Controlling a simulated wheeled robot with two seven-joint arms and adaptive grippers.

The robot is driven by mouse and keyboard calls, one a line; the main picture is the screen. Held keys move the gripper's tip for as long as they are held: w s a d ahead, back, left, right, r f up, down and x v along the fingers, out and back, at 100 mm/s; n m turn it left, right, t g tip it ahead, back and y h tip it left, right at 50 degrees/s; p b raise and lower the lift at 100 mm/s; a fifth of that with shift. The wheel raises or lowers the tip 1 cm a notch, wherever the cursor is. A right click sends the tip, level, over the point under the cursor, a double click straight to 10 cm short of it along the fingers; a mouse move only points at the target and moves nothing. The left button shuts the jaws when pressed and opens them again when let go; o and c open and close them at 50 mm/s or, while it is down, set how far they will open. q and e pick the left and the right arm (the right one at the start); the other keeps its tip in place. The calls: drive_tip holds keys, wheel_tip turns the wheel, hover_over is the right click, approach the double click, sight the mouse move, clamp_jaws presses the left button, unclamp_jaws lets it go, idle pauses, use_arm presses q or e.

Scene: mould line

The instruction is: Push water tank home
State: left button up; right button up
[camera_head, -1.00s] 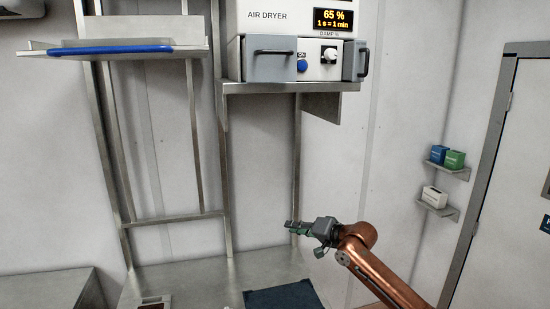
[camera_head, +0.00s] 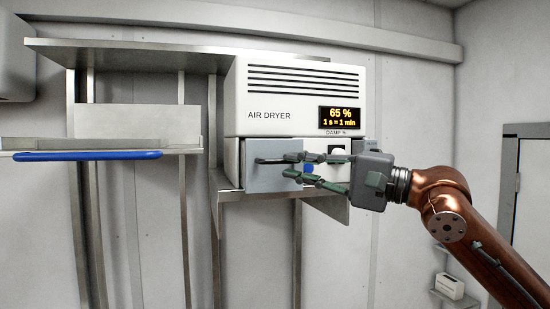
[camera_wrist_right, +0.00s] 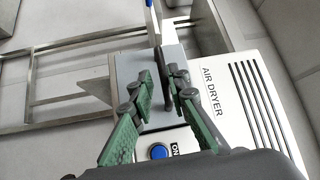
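The air dryer (camera_head: 290,90) is a white box on a metal shelf. A grey drawer-like front with a dark bar handle, seemingly the water tank (camera_head: 262,180), sits at its lower left; how far it stands out is hard to tell. In the right wrist view the grey front (camera_wrist_right: 128,68) lies ahead, its handle between my fingers. My right gripper (camera_head: 294,168) is at this handle from the right, fingers apart; a firm grip does not show. It also shows in the right wrist view (camera_wrist_right: 162,76). My left gripper is out of view.
The dryer's shelf (camera_head: 270,193) runs below. A left shelf (camera_head: 190,144) has a blue-handled tray edge (camera_head: 85,156). Wall space below the shelves is open.

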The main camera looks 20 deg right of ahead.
sight(281, 162)
drive_tip(key=x, duration=0.2)
drive_tip(key=p+x, duration=0.1)
drive_tip(key=x, duration=0.1)
drive_tip(key=shift+s+r, duration=0.1)
drive_tip(key=shift+r, duration=0.1)
drive_tip(key=shift+w+a, duration=0.2)
drive_tip(key=shift+w, duration=0.1)
drive_tip(key=shift+s, duration=0.35)
drive_tip(key=shift+w, duration=0.2)
clamp_jaws()
drive_tip(key=shift+s, duration=0.1)
